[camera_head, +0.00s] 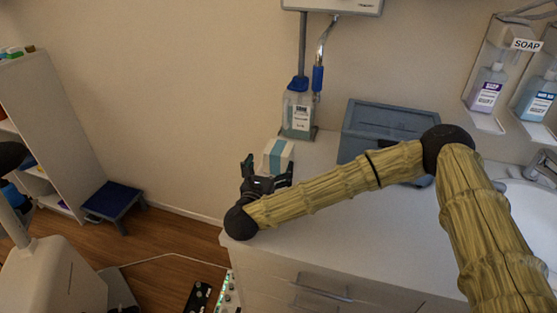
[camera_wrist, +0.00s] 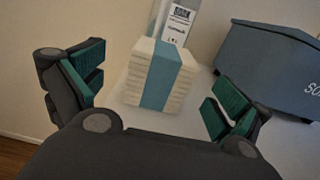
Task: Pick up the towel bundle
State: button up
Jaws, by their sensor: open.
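The towel bundle (camera_head: 278,156) is a white folded stack with a blue band around it. It stands on the white counter near its left end. In the wrist view the towel bundle (camera_wrist: 144,74) is ahead of my gripper, roughly between the lines of its two fingers. My gripper (camera_head: 266,172) is open and empty, just in front of the bundle in the head view. In the wrist view my gripper (camera_wrist: 155,90) shows its green-padded fingers spread wide, with the bundle's sides clear of both pads. The bundle's lower part is hidden by my gripper in the head view.
A soap bottle (camera_head: 298,112) stands behind the bundle against the wall. A blue-grey bin (camera_head: 372,122) sits to the right, and it also shows in the wrist view (camera_wrist: 268,65). The counter (camera_head: 330,215) is clear in front. Its left edge is close to my gripper.

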aim_at(279, 147)
jog(key=shift+x, duration=1.05)
jog(key=w, duration=0.1)
jog(key=w+d+p, duration=0.1)
jog(key=w+r+p, duration=0.1)
jog(key=shift+w+d, duration=0.2)
jog(key=shift+d, duration=0.15)
jog(key=shift+w+d+f, duration=0.15)
jog(key=shift+w, duration=0.55)
jog(key=c, duration=1.1)
